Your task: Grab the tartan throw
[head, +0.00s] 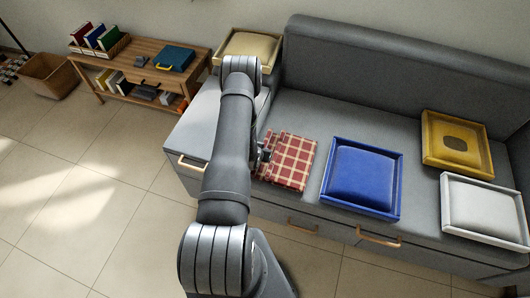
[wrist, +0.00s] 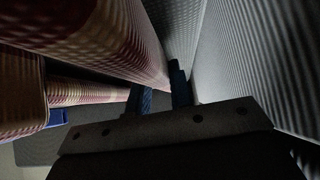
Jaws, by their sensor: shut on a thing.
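The tartan throw (head: 293,160), red and cream checked and folded flat, lies on the grey sofa seat, left of the blue cushion tray. My gripper (head: 264,154) is at its left edge, largely hidden behind my arm in the head view. In the wrist view, the throw (wrist: 90,35) fills the upper left as large striped folds. My gripper (wrist: 162,92) shows as two dark fingertips close together beside the throw, shut on its edge; the exact pinch is in shadow.
A grey sofa wall (wrist: 250,55) is close on the right in the wrist view. A blue tray with cushion (head: 362,178), a yellow tray (head: 456,144) and a white tray (head: 483,208) sit to the right. A wooden shelf table (head: 140,70) stands at the back left.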

